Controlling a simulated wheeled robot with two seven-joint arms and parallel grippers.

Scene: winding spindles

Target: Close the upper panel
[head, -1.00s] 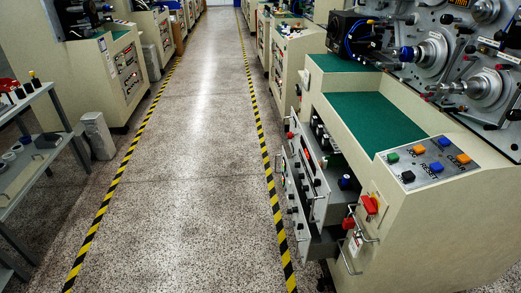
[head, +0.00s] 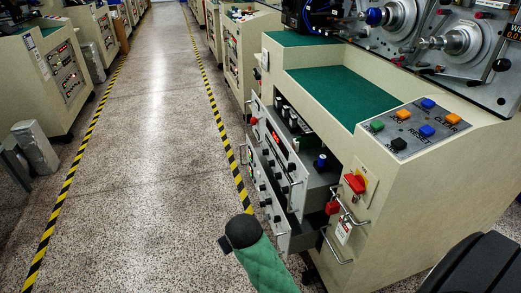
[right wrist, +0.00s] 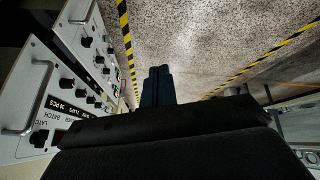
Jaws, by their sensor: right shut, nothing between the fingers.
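The upper panel (head: 278,146) is a grey front with black knobs, a small red display and a handle. It stands out from the beige machine (head: 410,215) on the right in the head view, with components showing behind it. A lower panel (head: 263,187) with knobs also stands out beneath it. My left gripper is not in view.
A red switch (head: 355,183) and metal handles are on the machine's near side. Push buttons (head: 415,125) sit on its top. The speckled aisle floor (head: 150,190) between striped lines is clear. More machines (head: 45,75) stand across the aisle.

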